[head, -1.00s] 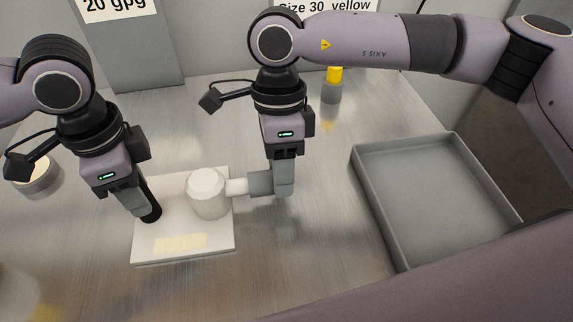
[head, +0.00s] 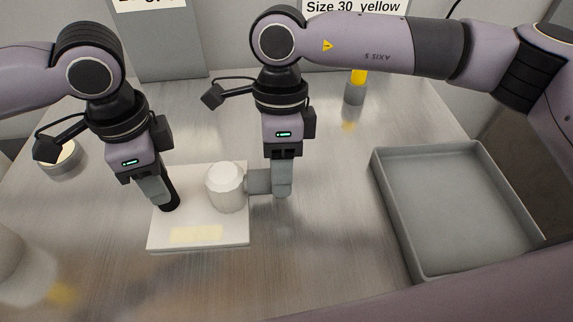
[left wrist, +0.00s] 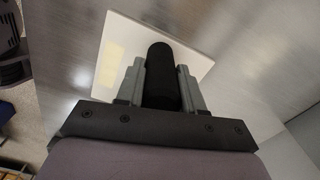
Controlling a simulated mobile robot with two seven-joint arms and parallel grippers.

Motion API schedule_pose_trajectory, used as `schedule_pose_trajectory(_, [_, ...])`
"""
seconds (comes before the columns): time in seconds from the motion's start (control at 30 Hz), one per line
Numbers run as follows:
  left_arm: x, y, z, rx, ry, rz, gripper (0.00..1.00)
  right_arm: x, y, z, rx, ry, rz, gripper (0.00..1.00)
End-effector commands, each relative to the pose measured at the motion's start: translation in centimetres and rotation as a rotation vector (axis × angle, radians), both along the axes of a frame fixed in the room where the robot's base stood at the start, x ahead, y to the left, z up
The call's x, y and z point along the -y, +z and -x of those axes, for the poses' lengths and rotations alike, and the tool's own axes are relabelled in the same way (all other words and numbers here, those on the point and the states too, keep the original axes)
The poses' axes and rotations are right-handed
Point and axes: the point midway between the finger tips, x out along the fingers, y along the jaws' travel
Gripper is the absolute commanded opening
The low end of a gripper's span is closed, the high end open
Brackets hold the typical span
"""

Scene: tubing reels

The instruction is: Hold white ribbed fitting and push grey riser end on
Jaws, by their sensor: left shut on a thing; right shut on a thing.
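The white ribbed fitting (head: 224,190) is a pale, faceted body on a white board (head: 195,212) in the head view. The grey riser end (head: 258,182) meets its right side, and the white stub there is almost entirely covered. My right gripper (head: 282,190) is shut on the riser, just right of the fitting. My left gripper (head: 165,200) is shut on a black cylinder standing at the board's left side, apart from the fitting. The left wrist view shows the black cylinder (left wrist: 163,75) between the fingers. The inside of the joint is hidden.
An empty grey tray (head: 455,215) lies to the right. A yellow-topped grey piece (head: 355,92) stands at the back, below a size sign. A round container (head: 62,160) is at the left. The metal table in front of the board is clear.

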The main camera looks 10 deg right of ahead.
Motion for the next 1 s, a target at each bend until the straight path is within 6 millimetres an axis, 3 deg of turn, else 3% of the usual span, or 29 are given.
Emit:
schedule_pose_trajectory(0.33, [0.1, 0.0, 0.0, 0.001, -0.002, 0.004, 0.0, -0.6, 0.0, 0.0, 0.0, 0.0, -0.004, 0.1])
schedule_pose_trajectory(0.37, [0.1, 0.0, 0.0, 0.001, -0.002, 0.004, 0.0, -0.6, 0.0, 0.0, 0.0, 0.0, -0.004, 0.44])
schedule_pose_trajectory(0.43, [0.1, 0.0, 0.0, 0.001, -0.002, 0.004, 0.0, -0.6, 0.0, 0.0, 0.0, 0.001, -0.004, 0.67])
schedule_pose_trajectory(0.47, [0.1, 0.0, 0.0, 0.001, -0.002, 0.004, 0.0, -0.6, 0.0, 0.0, 0.0, 0.001, -0.003, 0.7])
schedule_pose_trajectory(0.77, [0.1, 0.1, 0.0, 0.001, -0.001, 0.003, 0.0, -0.5, 0.2, -0.1, 0.001, -0.001, -0.002, 0.7])
schedule_pose_trajectory(1.0, [0.1, 0.1, 0.0, 0.001, 0.0, 0.002, 0.0, -0.3, 3.3, -0.9, 0.005, -0.001, -0.002, 0.7])
